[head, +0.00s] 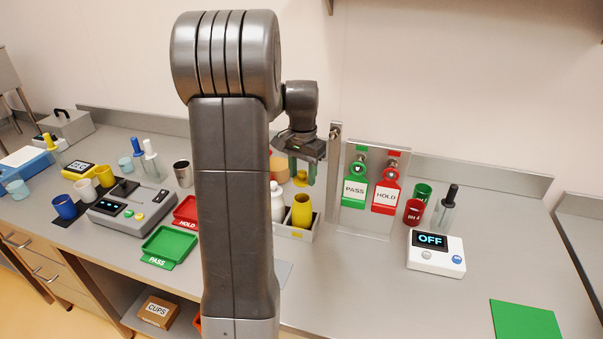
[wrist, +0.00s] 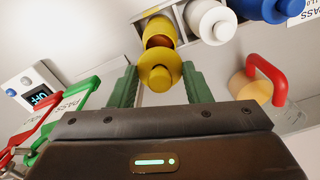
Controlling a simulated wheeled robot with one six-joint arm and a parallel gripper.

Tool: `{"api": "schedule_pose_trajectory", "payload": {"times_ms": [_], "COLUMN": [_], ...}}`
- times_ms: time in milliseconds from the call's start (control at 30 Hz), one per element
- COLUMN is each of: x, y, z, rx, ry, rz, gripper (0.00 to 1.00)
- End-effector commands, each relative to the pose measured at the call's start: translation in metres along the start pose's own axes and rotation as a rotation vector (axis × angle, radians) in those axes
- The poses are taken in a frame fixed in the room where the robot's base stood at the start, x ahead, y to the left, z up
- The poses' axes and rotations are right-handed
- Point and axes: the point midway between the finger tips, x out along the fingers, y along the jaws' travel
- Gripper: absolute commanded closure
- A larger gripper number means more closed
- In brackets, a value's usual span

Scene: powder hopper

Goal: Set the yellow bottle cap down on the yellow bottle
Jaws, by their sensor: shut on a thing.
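The yellow bottle cap (wrist: 160,77) is between the green fingers of my gripper (wrist: 161,80), which is shut on it. In the head view the cap (head: 300,179) hangs from my gripper (head: 302,172) above the yellow bottle. The yellow bottle (head: 302,213) stands upright and uncapped in a pale holder (head: 296,236). In the wrist view the yellow bottle (wrist: 158,28) shows its open mouth with brown inside, just beyond the cap. The cap looks apart from the bottle.
A white bottle (wrist: 211,22) with its cap on stands beside the yellow one, with a blue bottle (wrist: 277,7) farther along. Green PASS (head: 355,187) and red HOLD (head: 386,193) tags hang on a stand to the right. My arm hides the holder's left part in the head view.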

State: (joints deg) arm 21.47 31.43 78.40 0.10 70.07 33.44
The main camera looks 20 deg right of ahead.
Motion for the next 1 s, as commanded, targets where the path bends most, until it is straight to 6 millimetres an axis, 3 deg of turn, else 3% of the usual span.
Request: {"api": "schedule_pose_trajectory", "payload": {"times_ms": [567, 1000], "x": [0.042, 0.045], "y": [0.000, 0.000], "z": [0.000, 0.000], "rx": [0.001, 0.001], "ry": [-0.001, 0.000], "rz": [0.001, 0.000], "gripper": [0.78, 0.78]}}
